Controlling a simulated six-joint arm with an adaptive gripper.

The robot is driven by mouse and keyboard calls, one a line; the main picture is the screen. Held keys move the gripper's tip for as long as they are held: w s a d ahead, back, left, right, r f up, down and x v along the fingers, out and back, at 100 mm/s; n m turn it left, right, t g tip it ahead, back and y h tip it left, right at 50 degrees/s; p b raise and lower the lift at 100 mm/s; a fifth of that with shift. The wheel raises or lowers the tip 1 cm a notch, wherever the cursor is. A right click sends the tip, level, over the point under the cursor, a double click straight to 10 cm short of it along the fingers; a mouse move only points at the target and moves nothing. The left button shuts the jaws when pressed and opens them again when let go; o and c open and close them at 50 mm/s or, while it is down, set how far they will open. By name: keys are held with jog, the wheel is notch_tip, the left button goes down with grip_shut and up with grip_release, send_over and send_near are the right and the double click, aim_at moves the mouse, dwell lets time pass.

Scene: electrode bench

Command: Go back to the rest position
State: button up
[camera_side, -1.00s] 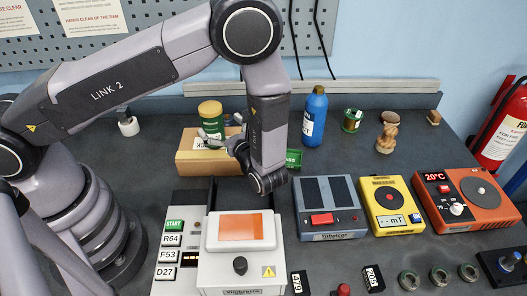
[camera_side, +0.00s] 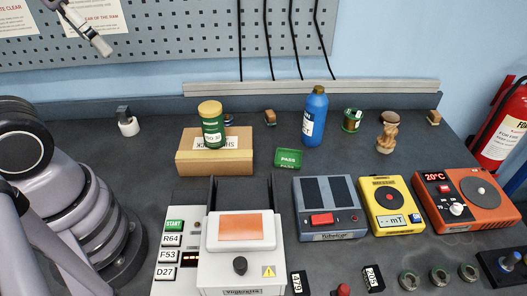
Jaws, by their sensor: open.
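My gripper (camera_side: 87,28) shows at the top left edge of the picture, high in front of the pegboard and clear of the bench. Only part of it is in view; the rest is cut off by the top edge. It is open, and I see nothing held in it. A white instrument (camera_side: 240,265) with an orange screen stands at the front middle of the bench, with two dark upright plates behind it. A green-labelled jar (camera_side: 211,128) with a yellow lid stands on a cardboard box (camera_side: 215,165).
A green PASS block (camera_side: 288,158), a blue bottle (camera_side: 314,118) and a wooden figure (camera_side: 387,135) stand towards the back. Blue-grey (camera_side: 328,208), yellow (camera_side: 392,205) and orange (camera_side: 467,200) devices line the right. Bare bench (camera_side: 150,165) lies left of the box.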

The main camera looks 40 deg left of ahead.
jog(key=shift+s+d+r+n+t, duration=0.2)
jog(key=shift+s+r+n+t, duration=0.1)
jog(key=shift+s+r+t, duration=0.15)
